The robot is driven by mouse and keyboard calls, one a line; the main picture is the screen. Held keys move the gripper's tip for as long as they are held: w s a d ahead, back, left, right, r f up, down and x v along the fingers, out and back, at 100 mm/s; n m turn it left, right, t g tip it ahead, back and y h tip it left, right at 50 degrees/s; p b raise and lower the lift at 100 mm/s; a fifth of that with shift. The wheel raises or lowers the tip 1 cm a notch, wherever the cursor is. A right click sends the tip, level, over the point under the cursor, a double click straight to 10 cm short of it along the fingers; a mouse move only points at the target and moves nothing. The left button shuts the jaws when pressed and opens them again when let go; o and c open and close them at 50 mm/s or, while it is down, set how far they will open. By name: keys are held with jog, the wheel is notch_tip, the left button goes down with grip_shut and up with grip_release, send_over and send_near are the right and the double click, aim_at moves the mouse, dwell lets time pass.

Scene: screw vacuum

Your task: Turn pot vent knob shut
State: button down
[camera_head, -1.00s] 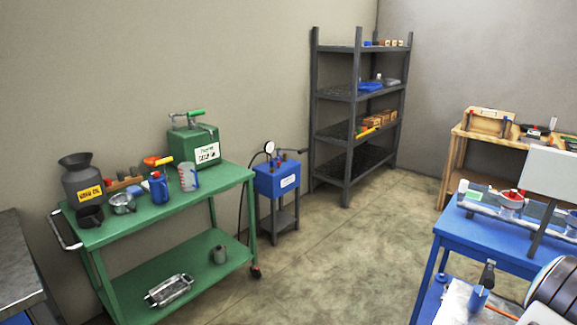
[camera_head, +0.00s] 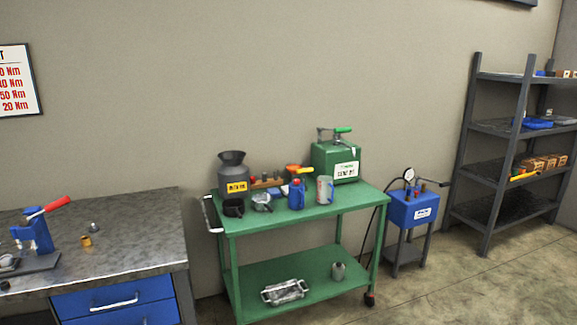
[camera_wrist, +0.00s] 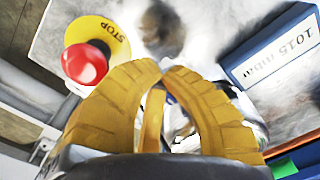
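In the wrist view, the yellow fingers of my gripper (camera_wrist: 166,70) curve inward and their tips nearly meet, with no held thing visible between them. Shiny metal (camera_wrist: 181,125) shows between and behind the fingers; I cannot tell whether it is the pot. I cannot make out a vent knob in either view. A red stop button (camera_wrist: 86,64) on a yellow disc sits left of the fingertips. A blue-framed display (camera_wrist: 271,56) reading 1015 mbar lies to the right. My gripper is not in the head view.
The head view shows a grey workbench (camera_head: 140,215) with blue drawers, a green cart (camera_head: 350,200) with a green box (camera_head: 335,160), a blue unit (camera_head: 412,210) on a stand and a dark shelf rack (camera_head: 482,165). Floor is clear before the rack.

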jog(key=shift+d+f, duration=0.1)
jog(key=shift+d, duration=0.35)
dwell(0.6)
jog(key=shift+b, duration=0.6)
dwell(0.4)
jog(key=shift+a+f, duration=0.1)
jog(key=shift+a, duration=0.15)
dwell(0.4)
jog(key=shift+a, duration=0.3)
jog(key=shift+r+p, duration=1.85)
jog(key=shift+r, duration=1.35)
